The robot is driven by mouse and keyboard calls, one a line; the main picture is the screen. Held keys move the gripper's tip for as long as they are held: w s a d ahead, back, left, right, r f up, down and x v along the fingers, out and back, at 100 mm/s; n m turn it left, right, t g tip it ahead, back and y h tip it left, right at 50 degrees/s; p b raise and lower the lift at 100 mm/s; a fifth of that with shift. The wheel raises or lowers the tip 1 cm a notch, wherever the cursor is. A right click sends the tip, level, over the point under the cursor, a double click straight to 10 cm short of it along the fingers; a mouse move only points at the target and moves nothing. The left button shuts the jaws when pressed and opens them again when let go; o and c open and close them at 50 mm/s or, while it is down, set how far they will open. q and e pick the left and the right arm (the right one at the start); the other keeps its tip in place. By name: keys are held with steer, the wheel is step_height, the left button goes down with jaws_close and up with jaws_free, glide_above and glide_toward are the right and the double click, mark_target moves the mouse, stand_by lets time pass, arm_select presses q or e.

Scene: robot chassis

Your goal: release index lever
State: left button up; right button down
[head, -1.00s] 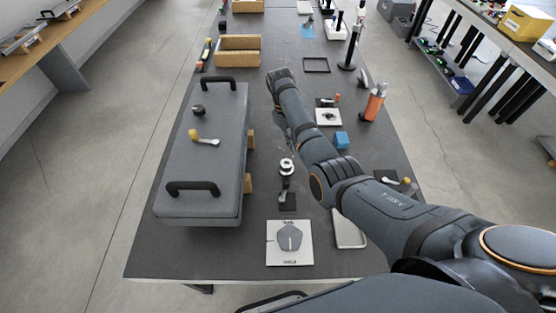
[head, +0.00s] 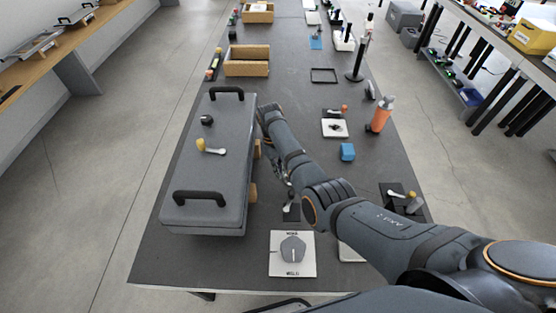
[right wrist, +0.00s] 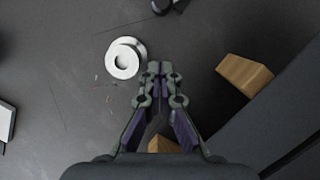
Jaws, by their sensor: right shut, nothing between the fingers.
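A lever with a yellow knob (head: 210,147) sits on top of the grey case (head: 188,205). I cannot tell which lever is the index lever. My right gripper (head: 279,178) hangs right of the grey case, partly hidden by its own arm. In the right wrist view the right gripper (right wrist: 160,72) is shut and empty, just right of a round silver part (right wrist: 124,58). In the head view that part is mostly hidden by my arm. My left gripper is not in view.
Wooden blocks (right wrist: 243,75) jut out beside the case.

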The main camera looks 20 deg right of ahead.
mark_target(291, 195)
steer(key=shift+x, duration=1.1)
steer(key=s+p, duration=0.1)
steer(key=s+d+p, duration=0.1)
steer(key=s+p, duration=0.1)
steer(key=shift+s+d+p, duration=0.15)
steer(key=shift+s+p, duration=0.15)
steer(key=shift+s, duration=0.2)
steer(key=shift+f, duration=0.1)
steer(key=shift+w, duration=0.1)
steer(key=shift+d, duration=0.1)
